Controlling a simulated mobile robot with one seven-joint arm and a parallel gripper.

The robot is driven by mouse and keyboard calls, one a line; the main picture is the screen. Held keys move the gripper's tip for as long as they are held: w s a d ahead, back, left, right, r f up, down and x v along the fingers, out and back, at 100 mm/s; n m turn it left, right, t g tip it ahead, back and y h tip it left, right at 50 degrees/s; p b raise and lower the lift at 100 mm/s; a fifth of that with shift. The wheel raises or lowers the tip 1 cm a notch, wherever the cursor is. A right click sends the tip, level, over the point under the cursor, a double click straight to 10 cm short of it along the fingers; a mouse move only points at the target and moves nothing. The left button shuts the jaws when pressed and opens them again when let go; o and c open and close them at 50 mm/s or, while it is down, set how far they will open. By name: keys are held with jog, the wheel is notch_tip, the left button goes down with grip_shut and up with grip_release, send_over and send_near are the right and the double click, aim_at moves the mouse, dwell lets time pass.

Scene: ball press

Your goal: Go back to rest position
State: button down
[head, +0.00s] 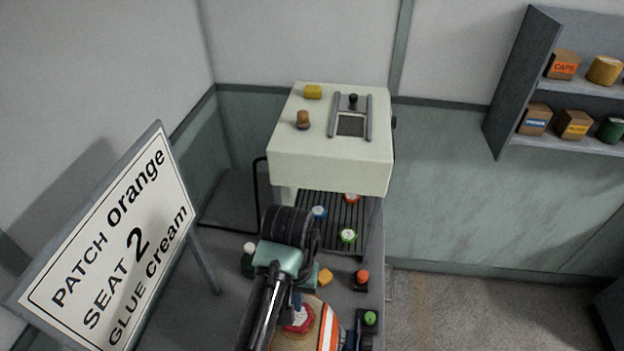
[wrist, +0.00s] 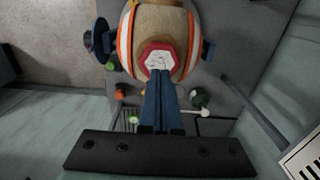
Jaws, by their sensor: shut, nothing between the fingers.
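My gripper (head: 297,304) is at the bottom middle of the head view, its dark blue fingers together and empty. In the wrist view the shut fingers (wrist: 160,80) point at a tan ball (wrist: 160,22) with orange and white bands. A red-edged patch with a pale face (wrist: 158,56) lies on the ball, just beyond the fingertips. I cannot tell whether the tips touch it. In the head view the ball (head: 318,318) is cut by the lower edge and partly hidden by my arm.
A cream press (head: 330,170) stands behind, over a slatted rack with several coloured round pieces. A sign (head: 115,245) reads "PATCH Orange SEAT 2 GLUE cream". A dark bottle (head: 248,262), orange knob (head: 362,276) and green knob (head: 370,318) stand near the ball. Shelves (head: 555,95) hang right.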

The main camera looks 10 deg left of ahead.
jog(key=shift+w+a+f+b, duration=0.1)
jog(key=shift+f+b, duration=1.35)
jog(key=shift+b, duration=1.6)
jog(key=w+d+r+m+t+h+b, duration=0.1)
jog(key=w+d+r+t+b, duration=0.3)
jog(key=w+d+r+t, duration=0.45)
jog(key=w+d+r+t+h+b, duration=0.1)
jog(key=w+r+t+b, duration=0.15)
jog(key=r, duration=0.65)
jog(key=w+d+r+t+h+b, duration=0.1)
jog(key=w+d+r+t, duration=0.2)
jog(key=r, duration=0.6)
jog(key=s+a+r+t+y+b, duration=0.1)
jog(key=s+a+r+t+b, duration=0.1)
jog(key=s+r+t, duration=0.4)
jog(key=s+a+r+n+t+y+b, duration=0.1)
jog(key=s+a+r+t+y+b, duration=0.1)
jog(key=s+r+t, duration=0.5)
jog(key=s+a+r, duration=0.1)
jog(key=s+r, duration=0.5)
jog(key=r, duration=0.5)
jog(key=shift+s, duration=0.4)
jog(key=shift+a, duration=0.1)
